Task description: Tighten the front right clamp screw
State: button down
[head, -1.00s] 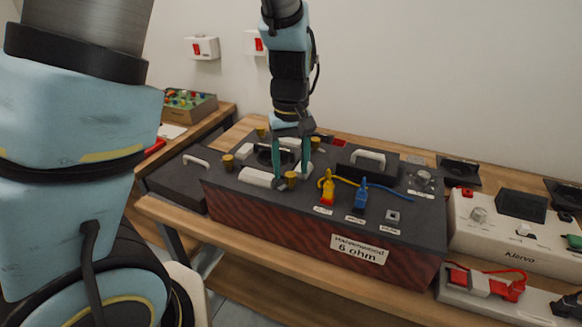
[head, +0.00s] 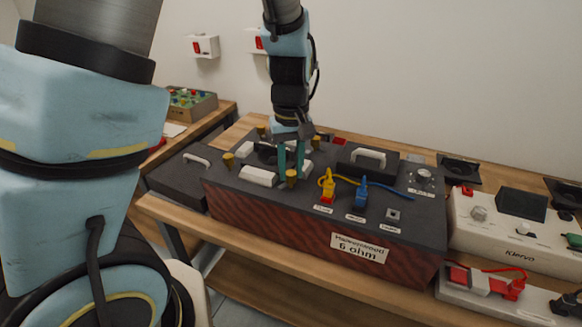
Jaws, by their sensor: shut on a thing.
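The front right clamp screw (head: 291,178) is a brass knob on the dark top of the large box labelled 6 ohm (head: 310,218), near its front edge. My gripper (head: 291,174) points down from above with its two teal fingers closed in on this knob. The jaws are shut on it, and the fingers partly hide it. Other brass screws stand at the front left (head: 228,160), back left (head: 261,131) and back right (head: 316,141). A black round part (head: 266,155) lies between them, partly hidden by the fingers.
A white block (head: 259,176) sits just left of the gripped screw. Yellow (head: 328,187) and blue (head: 361,194) plugs with cables stand close on its right. A white-handled dark block (head: 367,162) is behind them. White devices (head: 515,230) stand at the right.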

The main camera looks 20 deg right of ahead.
jog(key=shift+m, duration=0.4)
jog(key=m+b, duration=0.1)
jog(key=m, duration=0.3)
jog(key=shift+m, duration=0.3)
jog(key=m, duration=0.5)
jog(key=shift+w+m, duration=0.1)
jog(key=shift+m, duration=0.2)
jog(key=m+p, duration=0.1)
jog(key=m, duration=0.4)
jog(key=shift+r, duration=0.15)
jog(key=m+p, duration=0.3)
jog(key=m, duration=0.2)
jog(key=shift+m, duration=0.4)
jog(key=c, duration=0.6)
grip_release()
